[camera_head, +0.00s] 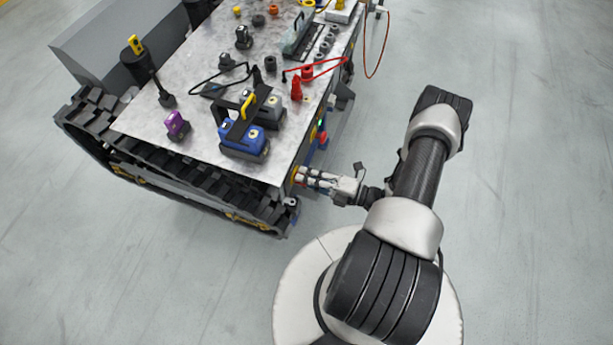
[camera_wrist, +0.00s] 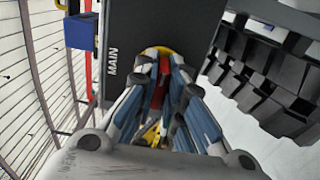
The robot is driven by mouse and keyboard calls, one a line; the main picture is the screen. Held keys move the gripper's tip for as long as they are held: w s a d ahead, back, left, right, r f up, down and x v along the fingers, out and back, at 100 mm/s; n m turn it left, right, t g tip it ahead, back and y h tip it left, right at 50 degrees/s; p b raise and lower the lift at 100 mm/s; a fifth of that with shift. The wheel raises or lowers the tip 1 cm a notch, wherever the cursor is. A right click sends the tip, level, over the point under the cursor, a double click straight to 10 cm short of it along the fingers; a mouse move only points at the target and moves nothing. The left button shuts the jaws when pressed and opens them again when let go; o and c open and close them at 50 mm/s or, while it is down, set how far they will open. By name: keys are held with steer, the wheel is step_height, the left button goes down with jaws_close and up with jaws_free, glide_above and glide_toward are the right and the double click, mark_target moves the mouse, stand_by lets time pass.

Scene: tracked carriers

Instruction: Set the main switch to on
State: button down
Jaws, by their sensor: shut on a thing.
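The main switch has a red handle (camera_wrist: 160,84) on a yellow round plate, set in a dark panel (camera_wrist: 133,30) with the white word MAIN beside it. In the wrist view the word runs sideways and the handle runs up and down. My gripper (camera_wrist: 163,72) is shut on the red handle, with one finger on each side. The fingers hide much of the handle and plate, and I see no on or off marks. In the head view my gripper (camera_head: 302,176) reaches the carrier's near end face, where a bit of the yellow plate (camera_head: 294,173) shows.
The carrier's metal top (camera_head: 190,95) holds blue and dark battery-like blocks, a purple block (camera_head: 176,125) and several plugs. A black track (camera_head: 190,172) runs along its near side; track pads also show at right in the wrist view (camera_wrist: 262,75). The floor to the right is clear.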

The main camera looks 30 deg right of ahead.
steer(key=c, duration=1.7)
jaws_free()
steer(key=v, duration=1.2)
